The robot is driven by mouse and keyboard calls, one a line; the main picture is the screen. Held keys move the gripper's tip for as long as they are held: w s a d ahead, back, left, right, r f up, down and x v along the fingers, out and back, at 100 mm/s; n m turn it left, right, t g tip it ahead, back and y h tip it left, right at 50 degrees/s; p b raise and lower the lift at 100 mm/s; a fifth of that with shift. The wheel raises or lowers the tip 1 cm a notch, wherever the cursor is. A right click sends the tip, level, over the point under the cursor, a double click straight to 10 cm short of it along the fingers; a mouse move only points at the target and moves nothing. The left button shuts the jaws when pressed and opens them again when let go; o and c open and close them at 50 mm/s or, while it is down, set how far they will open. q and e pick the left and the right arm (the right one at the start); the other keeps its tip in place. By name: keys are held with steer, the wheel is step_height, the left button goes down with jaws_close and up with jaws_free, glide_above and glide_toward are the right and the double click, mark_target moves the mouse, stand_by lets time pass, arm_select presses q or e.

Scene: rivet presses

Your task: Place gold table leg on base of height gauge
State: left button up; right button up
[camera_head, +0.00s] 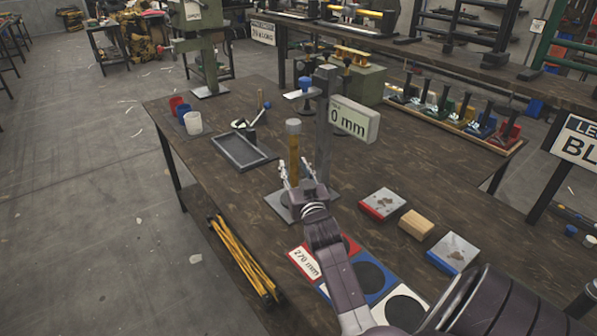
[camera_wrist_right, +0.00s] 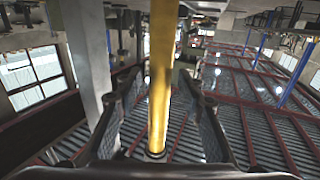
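The gold table leg (camera_head: 294,155) stands upright in the head view, with a grey top end. It is over the flat grey base (camera_head: 277,205) of the height gauge, in front of the gauge's column (camera_head: 324,125). My gripper hides its lower end, so contact with the base cannot be seen. My right gripper (camera_head: 297,170) reaches in low over the base, its fingers on either side of the leg. In the wrist view the leg (camera_wrist_right: 160,85) runs between the spread fingers (camera_wrist_right: 162,75), with gaps on both sides. The gauge's display (camera_head: 353,120) reads 0 mm. My left gripper is not in view.
A grey tray (camera_head: 221,152) and several cups (camera_head: 192,122) are to the left. Red, wooden and blue blocks (camera_head: 416,224) lie to the right. A marked mat (camera_head: 303,263) lies in front, partly under my arm. Yellow bars (camera_head: 240,262) are at the table's left edge.

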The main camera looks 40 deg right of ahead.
steer(key=v, duration=1.1)
steer(key=shift+s+a+b, duration=0.15)
steer(key=shift+s+b, duration=0.2)
steer(key=shift+b, duration=0.1)
